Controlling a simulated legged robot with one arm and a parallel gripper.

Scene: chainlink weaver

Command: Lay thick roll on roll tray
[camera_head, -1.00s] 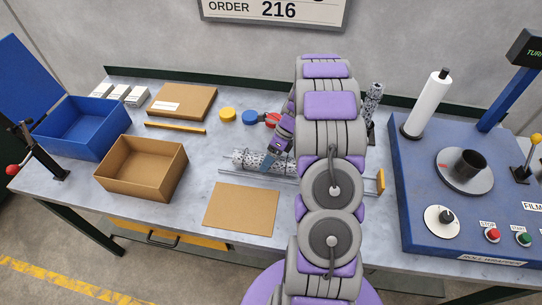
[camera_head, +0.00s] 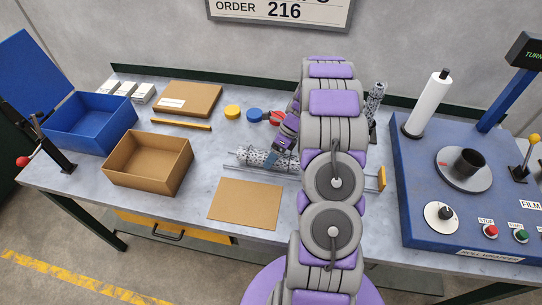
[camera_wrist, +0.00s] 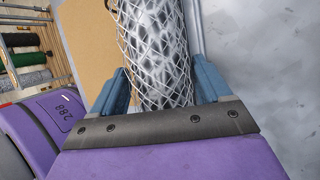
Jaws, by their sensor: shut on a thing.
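The thick roll (camera_head: 257,157) is a grey-and-white chain-link mesh cylinder lying sideways at mid-table. My gripper (camera_head: 284,152) is shut on it near its right part; my arm hides its right end. In the wrist view, the roll (camera_wrist: 155,45) runs between the two blue fingers of my gripper (camera_wrist: 161,92). The roll tray (camera_head: 240,168) is a long low metal frame with a yellow end piece at right. The roll lies along it, over or on its rails; I cannot tell whether they touch. A tray rail (camera_wrist: 195,25) runs beside the roll in the wrist view.
A brown cardboard sheet (camera_head: 245,204) lies in front of the tray. An open cardboard box (camera_head: 148,175) and a blue bin (camera_head: 80,130) stand at left. A narrower mesh roll (camera_head: 374,101) stands upright behind my arm. A blue roll wrapper (camera_head: 420,205) fills the right side.

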